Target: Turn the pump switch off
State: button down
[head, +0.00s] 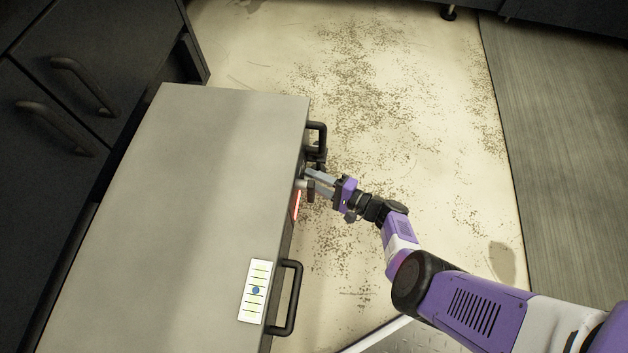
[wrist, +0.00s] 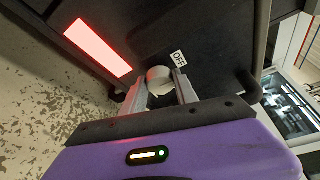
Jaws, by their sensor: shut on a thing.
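The pump switch (wrist: 159,78) is a pale round knob on the dark front panel of a grey box, beside a white label reading "OFF" (wrist: 178,58). My gripper (wrist: 160,90) is shut on the knob, with one finger on each side of it. In the head view my gripper (head: 312,180) reaches the box's right side from the right, near the upper black handle. The knob is mostly hidden there by the fingers. A lit red strip (wrist: 97,46) glows on the panel to the left of the knob; it also shows in the head view (head: 296,205).
The grey box (head: 200,190) has two black handles, upper (head: 322,140) and lower (head: 290,300), on either side of my gripper. A paper label (head: 256,291) lies on its top. Dark drawers (head: 60,90) stand at the left. The worn floor (head: 400,90) is clear.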

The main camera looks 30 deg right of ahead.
jog(key=shift+n, duration=0.4)
jog(key=c, duration=0.9)
grip_release()
jog(key=shift+c, duration=0.2)
jog(key=f+p+v, duration=0.1)
jog(key=v, duration=0.6)
jog(key=shift+s+d+r+p, duration=0.2)
jog(key=shift+s+r+p, duration=0.15)
jog(key=shift+p, duration=0.05)
